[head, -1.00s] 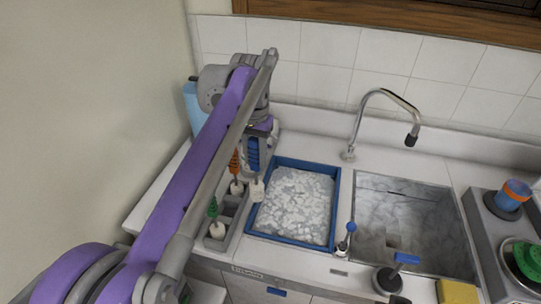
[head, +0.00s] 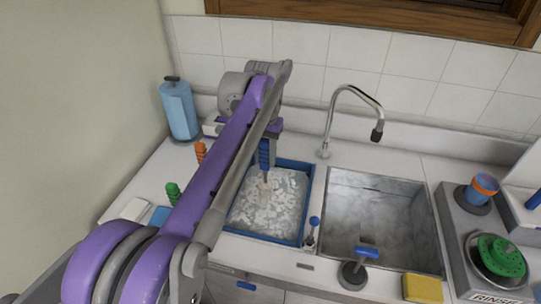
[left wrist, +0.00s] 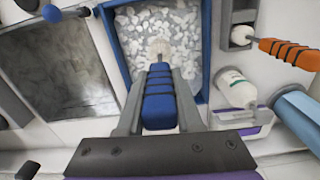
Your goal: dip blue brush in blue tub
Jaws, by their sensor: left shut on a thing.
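My left gripper (head: 265,140) is shut on the handle of the blue brush (head: 264,153), which hangs with its pale bristles down. In the left wrist view, the gripper fingers (left wrist: 158,78) clasp the ribbed blue handle (left wrist: 158,108). The bristles show against the white foamy contents of the blue tub (head: 311,212). Its blue wall also shows in the left wrist view (left wrist: 206,45). I cannot tell whether the bristles touch the foam. My left arm hides the tub's left side. My right gripper is not in view.
Orange (head: 200,151) and green (head: 173,192) brushes stand left of my arm. A blue bottle (head: 179,110) stands at the back left. The sink (head: 375,215) with its faucet (head: 342,100) lies right of the tub.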

